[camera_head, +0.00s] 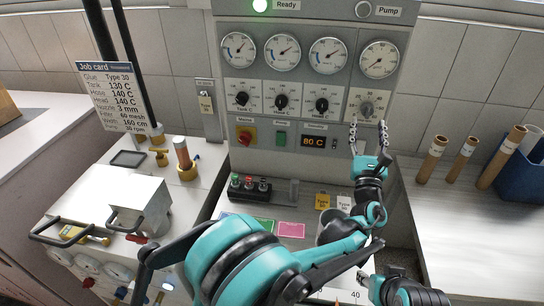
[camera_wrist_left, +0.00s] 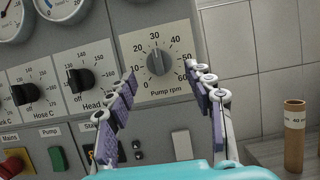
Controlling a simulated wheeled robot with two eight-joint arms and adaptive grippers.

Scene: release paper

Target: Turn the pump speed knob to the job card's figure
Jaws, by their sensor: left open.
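The pump speed knob (camera_head: 367,108) is the grey knob under the rightmost gauge. In the left wrist view the knob (camera_wrist_left: 157,62) sits on a pale dial marked "Pump rpm", its ridge roughly upright, toward the 30 mark. My left gripper (camera_head: 368,127) is open just in front of the dial, fingertips either side of the knob's lower part; in the left wrist view its fingers (camera_wrist_left: 160,76) show empty space between them. I cannot tell whether they touch the knob. The job card (camera_head: 107,97) hangs at left; its last line ends in "30 rpm". My right arm shows at the bottom, its fingers unclear.
Three black knobs (camera_head: 281,102) stand left of the pump dial. Below are a red-yellow mains switch (camera_head: 245,136) and an orange "80 C" display (camera_head: 313,142). Cardboard tubes (camera_head: 463,158) and a blue bin (camera_head: 527,172) stand on the right bench.

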